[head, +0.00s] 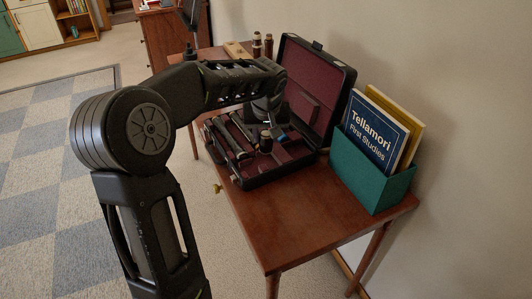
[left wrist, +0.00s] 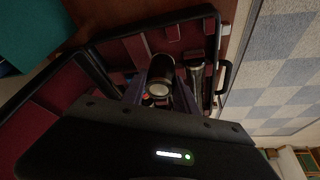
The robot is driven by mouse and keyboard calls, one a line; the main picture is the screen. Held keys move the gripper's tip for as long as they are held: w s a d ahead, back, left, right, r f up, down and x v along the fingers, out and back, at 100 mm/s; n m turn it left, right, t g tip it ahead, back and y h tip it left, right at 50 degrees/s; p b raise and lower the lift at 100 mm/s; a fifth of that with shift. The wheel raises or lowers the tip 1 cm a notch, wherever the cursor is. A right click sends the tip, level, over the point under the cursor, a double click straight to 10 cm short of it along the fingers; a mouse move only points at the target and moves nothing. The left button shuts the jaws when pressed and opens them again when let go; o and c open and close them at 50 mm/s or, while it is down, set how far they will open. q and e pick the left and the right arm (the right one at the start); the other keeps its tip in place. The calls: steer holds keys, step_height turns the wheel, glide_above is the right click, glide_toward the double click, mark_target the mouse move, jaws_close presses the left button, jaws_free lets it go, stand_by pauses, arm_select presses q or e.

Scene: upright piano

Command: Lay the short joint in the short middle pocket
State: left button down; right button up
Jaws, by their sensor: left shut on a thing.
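My left gripper (head: 268,127) reaches over the open instrument case (head: 245,180) and is shut on the short joint, a dark cylinder with a pale end (head: 266,142). In the left wrist view the short joint (left wrist: 160,72) sits between the two fingers (left wrist: 160,92), its pale round end facing the camera. The joint is over the middle of the red-lined tray; I cannot tell whether it touches the lining. The short middle pocket is largely hidden by the gripper and joint. Long dark joints (head: 228,138) lie in the left part of the case. My right gripper is not in view.
The case lid (head: 305,80) stands open at the back, against the wall side. A green box (head: 372,172) with books (head: 375,132) stands to the right. Dark upright pieces (head: 257,42) and a tan block (head: 237,52) stand behind. The table's front (head: 290,225) is clear.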

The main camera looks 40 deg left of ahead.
arm_select(q)
steer(key=shift+f, duration=0.25)
